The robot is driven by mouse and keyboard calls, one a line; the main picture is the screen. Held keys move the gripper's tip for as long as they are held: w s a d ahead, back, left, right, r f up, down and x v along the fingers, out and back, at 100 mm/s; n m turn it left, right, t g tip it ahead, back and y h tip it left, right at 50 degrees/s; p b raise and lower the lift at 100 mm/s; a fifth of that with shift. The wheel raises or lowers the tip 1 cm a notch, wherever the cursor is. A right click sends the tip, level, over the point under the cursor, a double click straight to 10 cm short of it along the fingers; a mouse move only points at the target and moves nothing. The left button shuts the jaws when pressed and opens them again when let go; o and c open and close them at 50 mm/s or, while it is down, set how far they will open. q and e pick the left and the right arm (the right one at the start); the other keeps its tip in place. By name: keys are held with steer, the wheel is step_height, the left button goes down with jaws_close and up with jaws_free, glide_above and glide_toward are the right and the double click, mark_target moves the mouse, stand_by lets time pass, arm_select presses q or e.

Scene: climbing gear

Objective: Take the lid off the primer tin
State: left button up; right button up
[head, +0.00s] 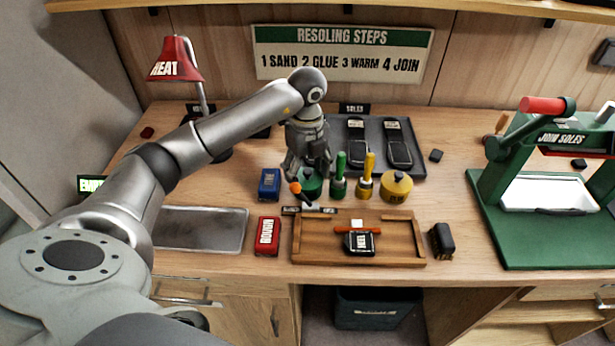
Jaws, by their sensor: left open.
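A green tin (311,188) stands on the bench near its middle, partly covered by my left gripper. A yellow tin (396,189) with a knob on its lid stands to the right. The labels are too small to read, so I cannot tell for certain which is the primer tin. My left gripper (308,172) is open and points down over the green tin, its fingers around or just above the top. I cannot tell if they touch it. The green tin's lid is mostly hidden. My right gripper is not in view.
A green-handled brush (340,176) and a yellow-handled brush (366,176) stand between the tins. A blue box (269,184) is close on the left. A wooden tray (403,249) lies in front. A green press (540,160) stands right, a red lamp (175,59) back left.

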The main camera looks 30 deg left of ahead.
arm_select(q)
steer(key=shift+s, duration=0.3)
steer(key=c, duration=0.7)
steer(key=shift+d+f, duration=0.1)
steer(key=shift+f, duration=0.05)
steer(key=shift+c, duration=0.5)
